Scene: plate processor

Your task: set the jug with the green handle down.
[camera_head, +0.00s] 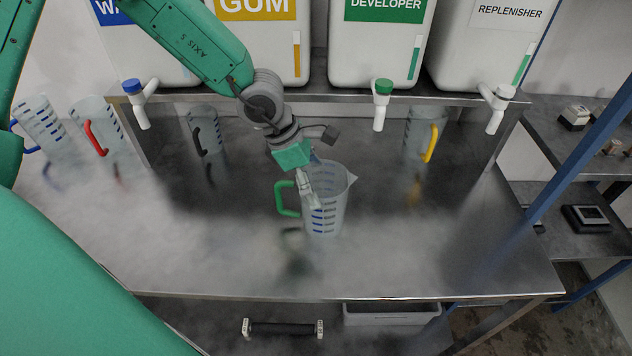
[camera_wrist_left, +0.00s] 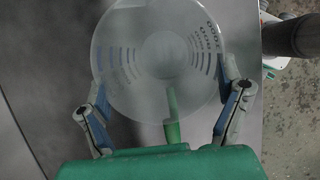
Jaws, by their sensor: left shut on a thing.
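The jug with the green handle (camera_head: 331,205) is clear with blue marks and stands upright at the middle of the steel table (camera_head: 200,260). Its green handle (camera_head: 284,198) points left in the head view. My left gripper (camera_head: 312,190) is shut on the jug, with fingers on both sides of its body. In the left wrist view I look down into the jug (camera_wrist_left: 160,50), between the two fingers of the gripper (camera_wrist_left: 165,105). Whether the jug's base touches the table or hangs slightly above it, I cannot tell. My right gripper is not in view.
Jugs with blue (camera_head: 42,125), red (camera_head: 98,128), black (camera_head: 206,132) and yellow (camera_head: 420,135) handles stand around the back of the table. Large labelled containers (camera_head: 377,50) with taps stand on a shelf behind. The front of the table is clear.

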